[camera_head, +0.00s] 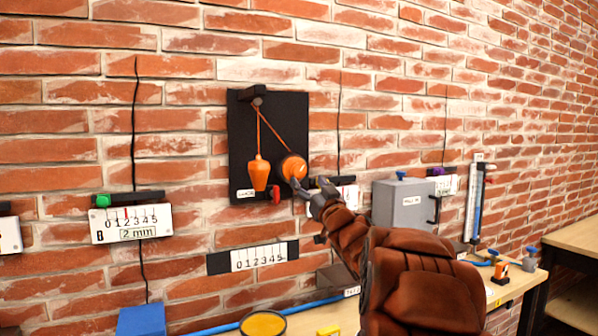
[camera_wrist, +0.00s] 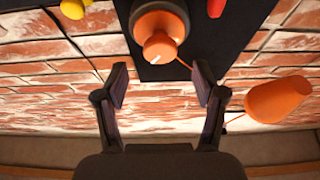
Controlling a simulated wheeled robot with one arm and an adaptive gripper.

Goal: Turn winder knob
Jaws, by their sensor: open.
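The orange winder knob (camera_head: 293,168) is on the lower right of a black board (camera_head: 265,118) on the brick wall. In the wrist view the round knob (camera_wrist: 160,28) shows a smaller orange front part with a white mark. My gripper (camera_head: 311,185) is at the lower right of the knob in the head view. In the wrist view my gripper (camera_wrist: 162,84) has its two fingers spread and empty, with the knob beyond the tips, roughly centred between them. An orange weight (camera_head: 259,173) hangs left of the knob; it also shows in the wrist view (camera_wrist: 278,100).
A red piece (camera_head: 275,194) sits just below the knob, near the board's label. A scale strip (camera_head: 262,257) is below the board. A grey box (camera_head: 404,204) is on the right. A yellow-topped round container (camera_head: 263,324) stands at the bottom. Other scales hang left.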

